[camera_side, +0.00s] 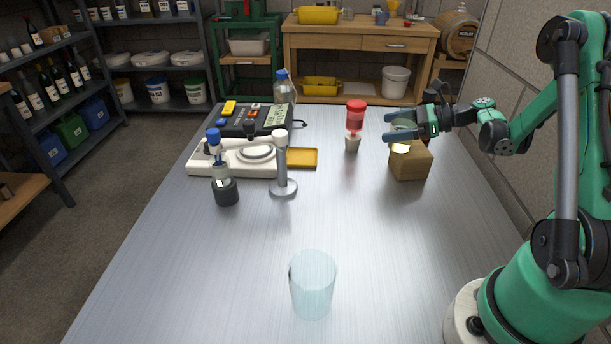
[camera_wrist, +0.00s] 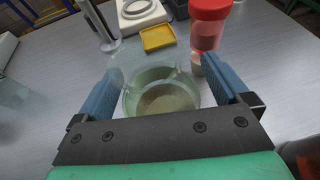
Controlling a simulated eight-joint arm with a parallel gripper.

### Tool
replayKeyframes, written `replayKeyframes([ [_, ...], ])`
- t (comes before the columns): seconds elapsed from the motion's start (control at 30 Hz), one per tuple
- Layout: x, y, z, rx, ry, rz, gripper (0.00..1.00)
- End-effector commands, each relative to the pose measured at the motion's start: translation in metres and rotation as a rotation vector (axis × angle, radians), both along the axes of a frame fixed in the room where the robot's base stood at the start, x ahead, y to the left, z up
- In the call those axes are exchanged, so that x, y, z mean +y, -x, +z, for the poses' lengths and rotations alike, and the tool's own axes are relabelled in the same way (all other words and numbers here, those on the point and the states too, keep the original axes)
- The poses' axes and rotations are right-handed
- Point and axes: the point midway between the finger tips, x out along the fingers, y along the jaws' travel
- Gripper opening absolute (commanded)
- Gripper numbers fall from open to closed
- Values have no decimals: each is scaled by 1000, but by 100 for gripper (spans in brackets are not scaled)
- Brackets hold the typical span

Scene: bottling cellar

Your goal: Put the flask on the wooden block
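The flask (camera_wrist: 162,92) is clear, greenish glass and sits between the two blue fingers of my gripper (camera_wrist: 163,62) in the wrist view. The left finger looks close against it; a slight gap seems to show by the right finger. In the side view the flask (camera_side: 402,146) is at the top of the wooden block (camera_side: 411,165), partly hidden by the fingers of my gripper (camera_side: 400,126). Its base appears at the block's top face, but I cannot tell whether it rests there or hangs just above. The flask looks upright.
A pale blue tumbler (camera_side: 313,284) stands at the table's front. A metal stand (camera_side: 282,167), a blue-capped probe in a dark holder (camera_side: 226,191) and a yellow tray (camera_side: 302,158) are on the left. The table's middle is clear.

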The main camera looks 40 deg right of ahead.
Motion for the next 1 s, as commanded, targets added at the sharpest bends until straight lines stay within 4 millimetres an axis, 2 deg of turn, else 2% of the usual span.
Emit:
replayKeyframes([
  [0.37,0,1,4,0,0,-1,98],
  [0.7,-31,46,23,0,0,-3,98],
  [0.83,-38,56,28,0,0,-2,98],
  [1.0,-39,59,29,0,0,0,98],
])
